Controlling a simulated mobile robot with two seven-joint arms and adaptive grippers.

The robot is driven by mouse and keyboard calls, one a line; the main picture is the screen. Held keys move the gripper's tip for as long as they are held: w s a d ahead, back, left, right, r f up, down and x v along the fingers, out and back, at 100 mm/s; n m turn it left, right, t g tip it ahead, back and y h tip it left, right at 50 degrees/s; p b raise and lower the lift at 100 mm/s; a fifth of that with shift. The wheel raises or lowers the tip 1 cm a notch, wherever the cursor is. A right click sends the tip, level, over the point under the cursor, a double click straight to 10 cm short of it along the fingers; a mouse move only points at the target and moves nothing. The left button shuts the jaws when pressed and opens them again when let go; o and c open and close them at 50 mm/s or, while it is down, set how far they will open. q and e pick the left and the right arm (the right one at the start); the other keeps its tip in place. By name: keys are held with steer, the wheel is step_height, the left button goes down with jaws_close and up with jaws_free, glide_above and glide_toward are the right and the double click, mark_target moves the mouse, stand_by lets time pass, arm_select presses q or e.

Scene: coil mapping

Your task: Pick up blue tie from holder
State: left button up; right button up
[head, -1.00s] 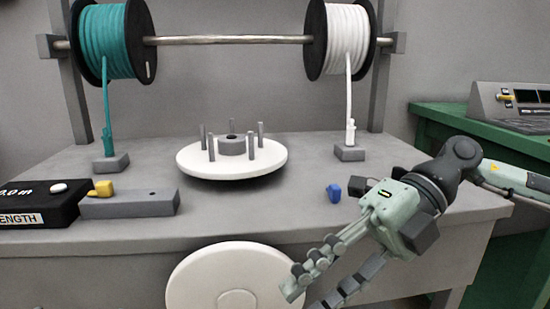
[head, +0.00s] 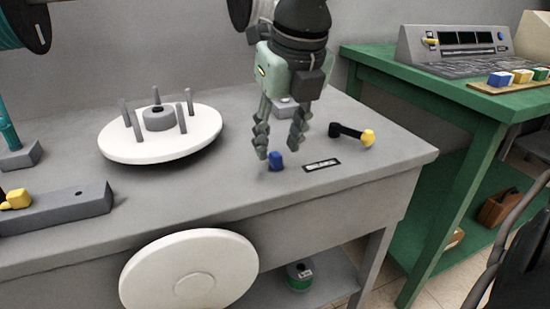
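The blue tie (head: 276,161) shows as a small blue block on the grey table, near its front edge. No separate holder can be made out beneath it. My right gripper (head: 278,149) points down over it, with its fingers apart. The left finger is just left of the blue tie and the right finger is just right of it and slightly higher. Whether a finger touches it cannot be told. My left gripper is not in view.
A black handle with a yellow knob (head: 368,137) and a dark label plate (head: 322,165) lie right of the blue tie. A white pegged turntable (head: 205,130) stands to the left. A green bench (head: 400,72) holds a console (head: 455,45) and coloured blocks.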

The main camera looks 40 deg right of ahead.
mark_target(276, 159)
steer(key=shift+x, duration=1.45)
steer(key=c, duration=0.9)
steer(key=shift+o, duration=0.2)
steer(key=shift+r, duration=0.1)
